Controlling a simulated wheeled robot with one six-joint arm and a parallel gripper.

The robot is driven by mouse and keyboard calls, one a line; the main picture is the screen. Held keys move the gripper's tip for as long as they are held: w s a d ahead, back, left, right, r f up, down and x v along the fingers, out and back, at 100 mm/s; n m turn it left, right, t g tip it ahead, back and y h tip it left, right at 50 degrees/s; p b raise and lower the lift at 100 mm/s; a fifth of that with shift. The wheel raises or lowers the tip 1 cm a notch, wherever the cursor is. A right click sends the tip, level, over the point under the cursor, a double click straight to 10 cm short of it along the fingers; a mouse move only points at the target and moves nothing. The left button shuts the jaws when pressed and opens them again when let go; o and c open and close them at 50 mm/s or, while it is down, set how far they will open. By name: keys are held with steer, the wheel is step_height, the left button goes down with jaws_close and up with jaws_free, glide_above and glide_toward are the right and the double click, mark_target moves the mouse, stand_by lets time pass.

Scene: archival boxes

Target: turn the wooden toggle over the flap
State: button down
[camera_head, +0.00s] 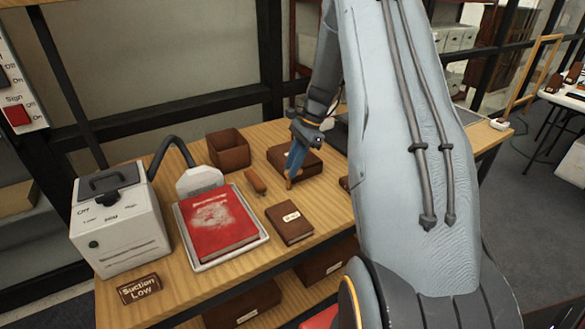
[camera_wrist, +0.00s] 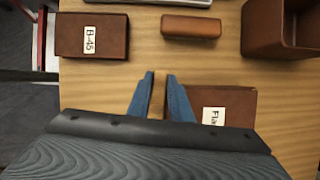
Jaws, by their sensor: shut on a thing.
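My gripper (camera_head: 289,176) reaches down at the front left edge of a brown box (camera_head: 310,161) on the table. In the wrist view its two blue fingers (camera_wrist: 160,78) stand a small gap apart. They are shut on the wooden toggle (camera_wrist: 158,98), whose colour is close to the table's, so its outline and angle are hard to tell. The box also shows in the wrist view (camera_wrist: 246,108), right of the fingers, with a white label partly hidden by my gripper. I cannot make out the flap's edge or whether the toggle lies across it.
On the wooden table (camera_head: 175,292) are a B-45 box (camera_head: 290,224), a small brown block (camera_head: 255,182), an open brown bin (camera_head: 229,150), a red book (camera_head: 217,222) on a white tray and a white suction machine (camera_head: 120,225). Bare table lies between them.

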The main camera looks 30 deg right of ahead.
steer(key=n, duration=0.2)
steer(key=n+g+b, duration=0.1)
steer(key=n+g, duration=0.1)
steer(key=n, duration=0.1)
steer(key=shift+w+a+n+h, duration=0.1)
steer(key=shift+w+n+h, duration=0.2)
steer(key=shift+w, duration=0.1)
steer(key=shift+w+a+n+g+h+b, duration=0.15)
steer(key=shift+n+g+b, duration=0.3)
steer(key=shift+n, duration=0.65)
steer(key=shift+n+g+h+b, duration=0.3)
steer(key=shift+n+g, duration=0.15)
steer(key=shift+n, duration=0.65)
steer(key=c, duration=1.6)
jaws_free()
steer(key=shift+r, duration=0.1)
steer(key=b+v, duration=0.2)
steer(key=v, duration=0.5)
steer(key=shift+w+r, duration=0.1)
steer(key=shift+r, duration=0.2)
